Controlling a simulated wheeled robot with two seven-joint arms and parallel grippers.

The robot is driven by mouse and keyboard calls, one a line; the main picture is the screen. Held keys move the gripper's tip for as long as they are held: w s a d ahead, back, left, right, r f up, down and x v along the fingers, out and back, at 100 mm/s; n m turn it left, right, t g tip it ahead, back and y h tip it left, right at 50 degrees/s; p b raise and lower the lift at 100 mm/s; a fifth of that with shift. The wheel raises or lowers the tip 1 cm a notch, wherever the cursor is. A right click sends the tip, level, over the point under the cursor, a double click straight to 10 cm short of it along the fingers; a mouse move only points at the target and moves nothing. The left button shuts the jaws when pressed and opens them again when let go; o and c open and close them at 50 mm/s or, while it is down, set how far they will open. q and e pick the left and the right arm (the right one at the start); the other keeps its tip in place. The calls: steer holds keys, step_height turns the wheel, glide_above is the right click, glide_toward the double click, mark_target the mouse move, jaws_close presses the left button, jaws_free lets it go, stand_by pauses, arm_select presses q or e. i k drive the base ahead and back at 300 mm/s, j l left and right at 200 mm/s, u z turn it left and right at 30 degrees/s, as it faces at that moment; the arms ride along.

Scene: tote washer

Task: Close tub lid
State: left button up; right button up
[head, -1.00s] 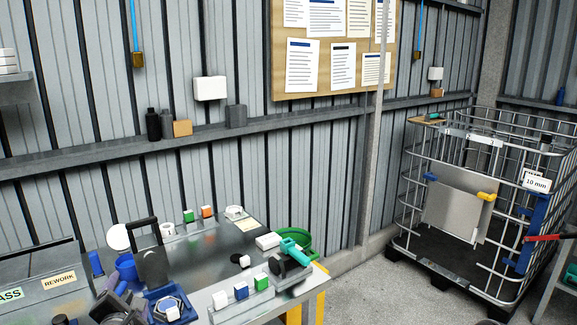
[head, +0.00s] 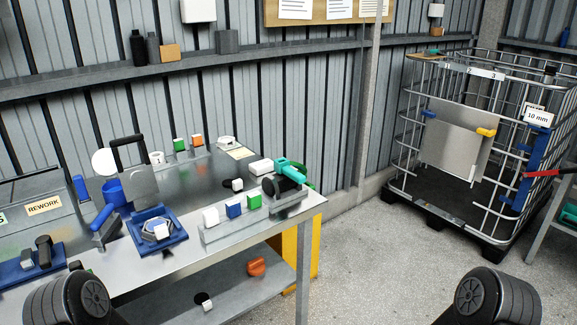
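I cannot pick out a tub with a lid for certain in the head view. A blue tray (head: 176,239) holding a hexagonal part lies nearer the bench's front edge. Only dark rounded parts of my two arms show at the bottom left and bottom right. Neither of my grippers is in view.
The bench (head: 190,258) carries several small blocks and a green-and-black tool (head: 284,183); its lower shelf (head: 222,292) holds an orange item (head: 256,266). A wire cage (head: 398,190) stands at the right. Concrete floor (head: 370,270) between them is clear.

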mark_target(103, 161)
steer(key=i+j, duration=0.2)
steer(key=i, duration=0.2)
steer(key=i+j, duration=0.2)
steer(key=i, duration=0.2)
steer(key=u, duration=2.5)
steer(key=k+j, duration=0.15)
steer(key=j, duration=0.2)
steer(key=i+l+z, duration=0.1)
steer(key=l, duration=0.2)
steer(key=i+l+z, duration=0.1)
steer(key=u, duration=0.15)
